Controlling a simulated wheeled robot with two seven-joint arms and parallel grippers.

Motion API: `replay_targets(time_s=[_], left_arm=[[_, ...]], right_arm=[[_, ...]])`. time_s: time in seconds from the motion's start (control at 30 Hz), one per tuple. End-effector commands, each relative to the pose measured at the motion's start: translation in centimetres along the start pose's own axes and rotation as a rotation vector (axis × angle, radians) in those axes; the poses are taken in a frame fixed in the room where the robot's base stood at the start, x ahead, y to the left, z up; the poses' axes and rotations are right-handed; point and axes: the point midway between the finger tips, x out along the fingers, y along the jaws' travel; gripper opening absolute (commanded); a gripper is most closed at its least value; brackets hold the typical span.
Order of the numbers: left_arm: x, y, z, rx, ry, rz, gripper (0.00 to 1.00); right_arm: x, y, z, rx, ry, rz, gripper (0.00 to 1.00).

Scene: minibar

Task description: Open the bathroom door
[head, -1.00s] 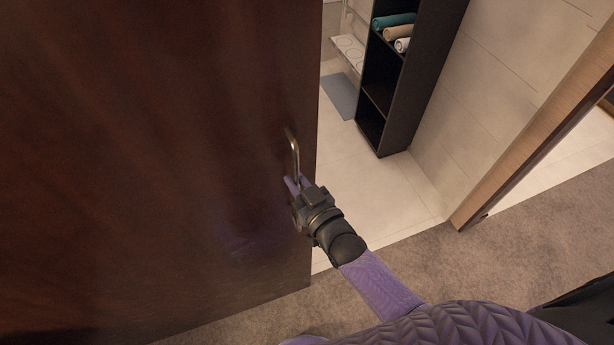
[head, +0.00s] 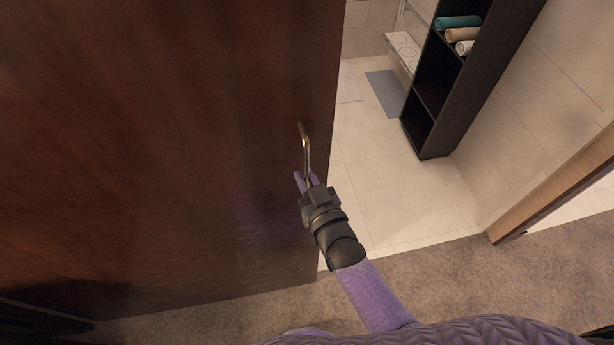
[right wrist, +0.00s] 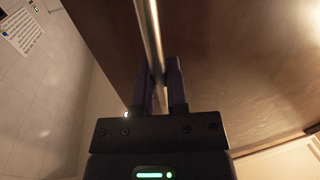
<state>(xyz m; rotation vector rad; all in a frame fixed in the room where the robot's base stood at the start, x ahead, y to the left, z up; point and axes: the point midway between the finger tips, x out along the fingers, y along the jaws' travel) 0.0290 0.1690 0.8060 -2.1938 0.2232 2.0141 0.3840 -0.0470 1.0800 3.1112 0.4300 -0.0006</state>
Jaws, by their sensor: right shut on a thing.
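The dark brown bathroom door (head: 160,140) fills the left of the head view and stands partly open, with the tiled bathroom floor showing past its right edge. A metal bar handle (head: 305,148) is on the door near that edge. My right gripper (head: 305,181) is shut on the lower part of the handle. In the right wrist view the handle (right wrist: 151,40) runs down between the two fingers (right wrist: 160,85), with the door (right wrist: 220,60) behind it. My left gripper is not in view.
A black shelf (head: 433,95) with rolled towels (head: 459,34) stands inside the bathroom. A grey mat (head: 386,93) lies on the tiled floor (head: 400,190). The wooden door frame (head: 550,190) is at the right. Carpet (head: 460,280) lies in front.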

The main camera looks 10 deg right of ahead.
Motion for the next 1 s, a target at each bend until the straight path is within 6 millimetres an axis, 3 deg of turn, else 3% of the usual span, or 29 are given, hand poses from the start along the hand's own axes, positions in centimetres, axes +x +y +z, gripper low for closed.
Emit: replay_targets(time_s=[0.07, 0.1, 0.23, 0.57, 0.9, 1.0], left_arm=[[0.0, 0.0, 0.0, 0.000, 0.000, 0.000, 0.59], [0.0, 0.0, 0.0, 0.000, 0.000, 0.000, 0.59], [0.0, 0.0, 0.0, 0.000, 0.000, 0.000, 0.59], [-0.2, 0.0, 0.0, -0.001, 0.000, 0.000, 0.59], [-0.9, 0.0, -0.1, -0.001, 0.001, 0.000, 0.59], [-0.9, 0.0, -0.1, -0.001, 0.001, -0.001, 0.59]], right_arm=[[0.0, 0.0, 0.0, 0.000, 0.001, 0.000, 0.00], [0.0, 0.0, 0.0, 0.000, 0.001, 0.000, 0.21], [0.0, 0.0, 0.0, 0.000, 0.001, 0.000, 0.49], [-0.9, 0.0, 0.0, 0.000, 0.000, 0.000, 0.50], [-8.4, 0.0, 0.0, 0.000, -0.002, 0.000, 0.50], [-9.5, 0.0, 0.0, 0.000, -0.001, 0.000, 0.50]])
